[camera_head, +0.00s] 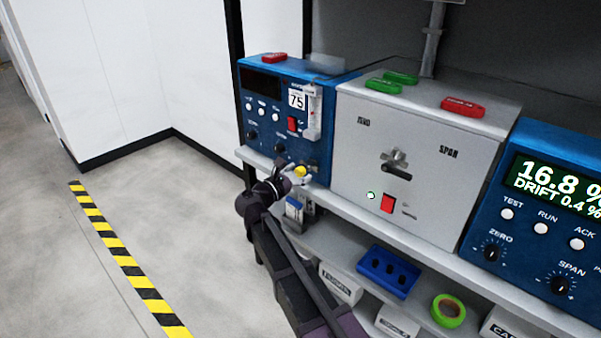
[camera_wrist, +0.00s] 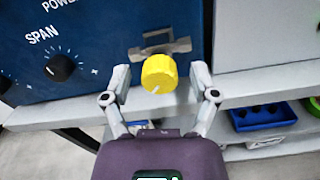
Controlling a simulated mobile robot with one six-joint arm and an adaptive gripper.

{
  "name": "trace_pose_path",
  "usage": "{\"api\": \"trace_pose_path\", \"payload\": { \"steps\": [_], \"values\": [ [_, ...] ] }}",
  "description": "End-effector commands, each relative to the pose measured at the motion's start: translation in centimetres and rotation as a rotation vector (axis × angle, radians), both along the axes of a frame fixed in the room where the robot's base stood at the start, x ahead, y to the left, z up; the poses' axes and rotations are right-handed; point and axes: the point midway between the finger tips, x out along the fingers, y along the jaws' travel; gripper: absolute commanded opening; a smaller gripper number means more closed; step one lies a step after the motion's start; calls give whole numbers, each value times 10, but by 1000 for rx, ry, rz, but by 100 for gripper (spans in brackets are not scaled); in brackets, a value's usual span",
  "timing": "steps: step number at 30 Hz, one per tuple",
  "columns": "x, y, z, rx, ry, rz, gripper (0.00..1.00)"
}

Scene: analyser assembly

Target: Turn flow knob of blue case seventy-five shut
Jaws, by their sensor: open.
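The blue case seventy-five (camera_head: 265,80) stands at the left end of the bench, with a "75" label and a dark display. Its yellow flow knob (camera_head: 300,171) sits low on the front at the right. In the wrist view the yellow knob (camera_wrist: 159,74) has a white mark at its lower edge, and a grey metal fitting is behind it. My gripper (camera_head: 293,176) is at the knob. In the wrist view my gripper (camera_wrist: 160,77) is open, one finger on each side of the knob, with visible gaps.
A grey cabinet (camera_head: 350,140) with a central handle stands just right of the case. A second blue case (camera_head: 480,225) reads 16.8 %. The bench edge (camera_head: 262,160) runs below. A blue tray (camera_head: 388,271) and green tape roll (camera_head: 448,310) lie on the lower shelf.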

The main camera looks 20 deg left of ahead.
Motion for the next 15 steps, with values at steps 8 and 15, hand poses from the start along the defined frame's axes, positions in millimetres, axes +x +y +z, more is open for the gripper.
{"api": "trace_pose_path", "payload": {
  "steps": [8,15],
  "values": [
    [7,-3,0,0,0,0,76],
    [7,-2,0,0,0,1,61]
  ]
}}
